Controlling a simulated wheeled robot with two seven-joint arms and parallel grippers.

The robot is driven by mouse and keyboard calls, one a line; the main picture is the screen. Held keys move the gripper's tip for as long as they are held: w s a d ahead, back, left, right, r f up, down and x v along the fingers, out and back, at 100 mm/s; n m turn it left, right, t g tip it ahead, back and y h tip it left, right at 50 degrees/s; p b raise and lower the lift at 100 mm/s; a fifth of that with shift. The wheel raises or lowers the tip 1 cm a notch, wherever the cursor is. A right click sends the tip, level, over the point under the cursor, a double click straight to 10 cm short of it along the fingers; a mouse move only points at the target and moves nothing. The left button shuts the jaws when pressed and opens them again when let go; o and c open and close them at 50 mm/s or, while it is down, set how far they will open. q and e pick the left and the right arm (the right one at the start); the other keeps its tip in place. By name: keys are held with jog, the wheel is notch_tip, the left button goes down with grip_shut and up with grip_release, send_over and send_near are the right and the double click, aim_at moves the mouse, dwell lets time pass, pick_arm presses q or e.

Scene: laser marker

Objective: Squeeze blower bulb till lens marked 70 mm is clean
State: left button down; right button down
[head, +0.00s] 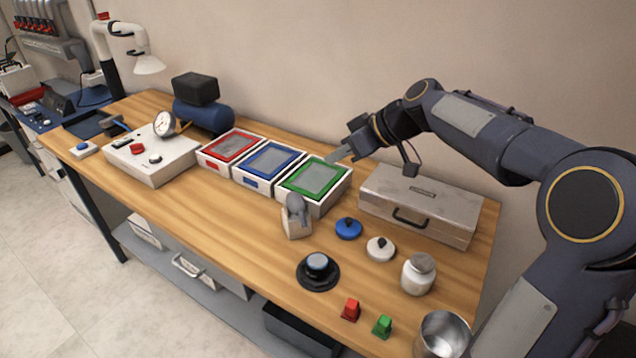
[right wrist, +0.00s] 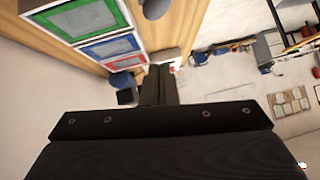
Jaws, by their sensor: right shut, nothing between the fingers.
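A grey bulb-shaped thing (head: 296,206), which looks like the blower bulb, rests in a beige holder (head: 297,229) in front of the green-framed tray. A round black piece (head: 317,270) with a blue-grey top stands nearer the front edge; I cannot tell whether it is a lens. No 70 mm marking is readable in either view. My right gripper (head: 340,155) is shut and empty, above the back of the green-framed tray, behind the bulb and apart from it. Its shut fingers show in the right wrist view (right wrist: 158,85). My left gripper is not in view.
Red (head: 207,148), blue (head: 240,172) and green (head: 338,191) framed trays stand in a row. A metal case (head: 420,208) is at the right. Blue and white lids, a jar (head: 418,273), red and green blocks and a metal cup (head: 443,335) lie near the front right.

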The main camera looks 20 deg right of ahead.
jog(key=p, duration=0.1)
send_over(299, 197)
jog(key=d, duration=0.2)
jog(key=f, duration=0.6)
jog(key=shift+s+a+f, duration=0.15)
jog(key=shift+s+f, duration=0.1)
jog(key=f, duration=0.3)
jog(key=shift+a+f+p, duration=0.15)
jog(key=shift+a+p, duration=0.1)
jog(key=shift+p, duration=0.05)
jog(key=shift+a+f, duration=0.1)
jog(key=shift+f, duration=0.35)
notch_tip(299, 197, down, 2)
jog(key=b, duration=0.3)
jog(key=shift+b, duration=0.3)
jog(key=shift+s+r, duration=0.1)
